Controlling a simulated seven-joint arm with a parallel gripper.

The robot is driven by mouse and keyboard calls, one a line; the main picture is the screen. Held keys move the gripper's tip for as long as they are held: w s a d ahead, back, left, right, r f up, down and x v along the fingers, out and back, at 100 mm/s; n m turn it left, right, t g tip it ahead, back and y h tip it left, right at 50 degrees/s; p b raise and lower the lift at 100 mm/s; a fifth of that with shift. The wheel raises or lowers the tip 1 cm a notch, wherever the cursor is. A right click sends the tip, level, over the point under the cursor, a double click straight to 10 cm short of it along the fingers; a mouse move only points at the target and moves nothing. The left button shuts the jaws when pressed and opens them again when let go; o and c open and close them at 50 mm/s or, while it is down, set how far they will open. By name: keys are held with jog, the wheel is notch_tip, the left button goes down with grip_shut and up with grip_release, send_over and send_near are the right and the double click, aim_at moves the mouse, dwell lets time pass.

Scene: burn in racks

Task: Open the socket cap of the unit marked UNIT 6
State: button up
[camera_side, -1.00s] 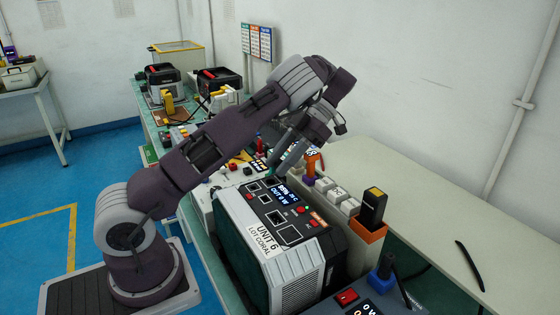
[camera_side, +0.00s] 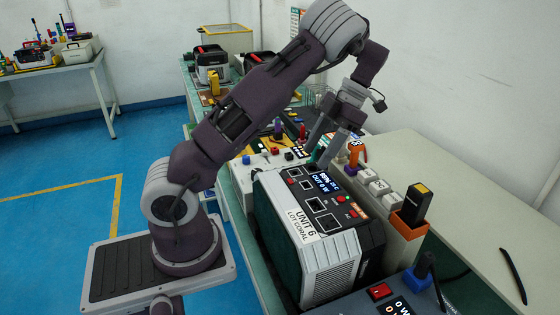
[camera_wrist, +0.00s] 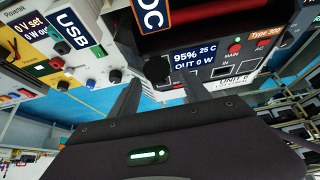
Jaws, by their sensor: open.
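UNIT 6 (camera_side: 305,222) is a grey and black box with a white name label. Its top panel has a display reading 95%, square sockets (camera_side: 316,205) and red buttons. In the wrist view its label (camera_wrist: 238,80) and display (camera_wrist: 195,58) show upside of my fingers. My gripper (camera_side: 316,155) is at the far end of the panel, beyond the display. In the wrist view my gripper (camera_wrist: 163,93) has its two fingers apart, with a dark rounded piece (camera_wrist: 157,70) seen between and beyond the tips. I cannot tell whether that is the cap or whether they touch.
An orange holder (camera_side: 408,226) with a black device stands right of UNIT 6, beside a row of white blocks (camera_side: 378,187). A USB-marked unit (camera_wrist: 75,40) is at left in the wrist view. The right table (camera_side: 470,190) is mostly clear.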

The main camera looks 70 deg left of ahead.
jog(key=t, duration=0.2)
jog(key=s+t, duration=0.1)
jog(key=t, duration=0.1)
jog(key=s+f+t, duration=0.1)
jog(key=shift+s+d+t, duration=0.1)
jog(key=shift+s+t, duration=0.05)
jog(key=shift+t, duration=0.25)
notch_tip(320, 180, up, 7)
jog(key=s+d+r+m+t, duration=0.2)
jog(key=s+d+m, duration=0.6)
jog(key=m, duration=1)
jog(key=s+d+r+m+t, duration=0.2)
jog(key=s+d+m, duration=0.5)
jog(key=m, duration=1.1)
jog(key=shift+s+d+r+t, duration=0.35)
jog(key=shift+d+t, duration=0.25)
jog(key=shift+t, duration=0.3)
jog(key=shift+s+f, duration=0.1)
